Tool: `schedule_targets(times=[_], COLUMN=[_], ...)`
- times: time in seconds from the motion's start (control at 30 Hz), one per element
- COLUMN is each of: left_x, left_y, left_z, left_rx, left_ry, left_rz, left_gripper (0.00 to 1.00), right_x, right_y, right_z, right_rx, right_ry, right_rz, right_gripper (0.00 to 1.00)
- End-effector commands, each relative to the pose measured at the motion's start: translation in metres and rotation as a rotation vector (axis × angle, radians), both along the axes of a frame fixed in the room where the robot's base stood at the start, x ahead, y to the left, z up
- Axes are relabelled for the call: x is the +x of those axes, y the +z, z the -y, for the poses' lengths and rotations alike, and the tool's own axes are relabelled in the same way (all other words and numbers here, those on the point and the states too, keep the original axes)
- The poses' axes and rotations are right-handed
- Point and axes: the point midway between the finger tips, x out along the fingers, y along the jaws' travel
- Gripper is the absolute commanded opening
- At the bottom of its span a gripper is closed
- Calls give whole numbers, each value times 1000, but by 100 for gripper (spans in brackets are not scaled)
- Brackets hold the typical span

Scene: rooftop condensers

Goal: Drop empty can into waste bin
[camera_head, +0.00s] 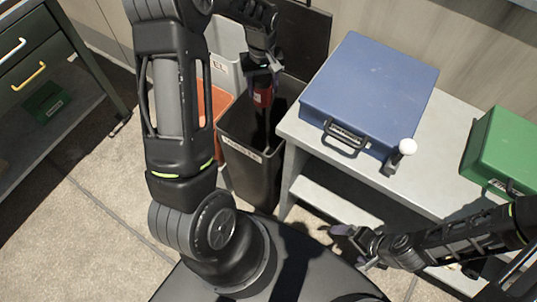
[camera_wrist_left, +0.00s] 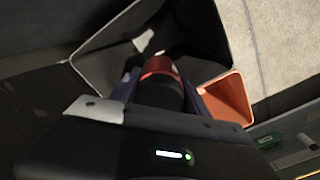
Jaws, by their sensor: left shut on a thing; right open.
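A red can (camera_head: 263,95) is held upright between the fingers of my left gripper (camera_head: 262,82). The gripper points down over the mouth of the dark waste bin (camera_head: 255,170), which has a white label on its front. In the left wrist view the can (camera_wrist_left: 160,68) shows a red rim and dark body between the fingers (camera_wrist_left: 158,92). The can's lower end appears at about the height of the bin's rim; I cannot tell exactly how deep it sits. My right gripper (camera_head: 358,247) is open and empty at the lower right, in front of the bench.
An orange bin (camera_head: 219,101) and a grey bin (camera_head: 226,45) stand beside the dark one. A bench (camera_head: 315,142) at the right holds a blue case (camera_head: 370,85), a white-knobbed part (camera_head: 405,149) and a green case (camera_head: 505,150). A drawer cabinet (camera_head: 35,65) stands left.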

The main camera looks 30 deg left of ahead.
Motion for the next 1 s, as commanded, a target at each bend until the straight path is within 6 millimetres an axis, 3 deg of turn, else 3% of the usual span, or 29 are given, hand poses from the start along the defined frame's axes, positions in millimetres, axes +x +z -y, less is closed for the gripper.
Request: schedule_targets(times=[0.03, 0.23, 0.63, 0.67, 0.93, 1.0], left_x=[0, 0, 0, 0, 0, 0], left_y=[-11, -29, -32, -32, -32, -32], left_z=[0, 0, 0, 0, 0, 0], left_rx=[0, 0, 0, 0, 0, 0], left_ry=[0, 0, -1, -1, -1, -1], left_rz=[-1, -1, 0, 0, 0, 0], left_gripper=[13, 13, 13, 55, 77, 78], right_x=[0, 0, 0, 0, 0, 0], right_y=[-9, -21, -23, -23, -23, -23], right_z=[0, 0, 0, 0, 0, 0], right_rx=[0, -1, -1, -1, -1, -1], right_ry=[0, 1, 1, 1, 1, 1], right_rz=[0, 0, 0, 0, 0, 0], right_gripper=[100, 100, 100, 100, 100, 100])
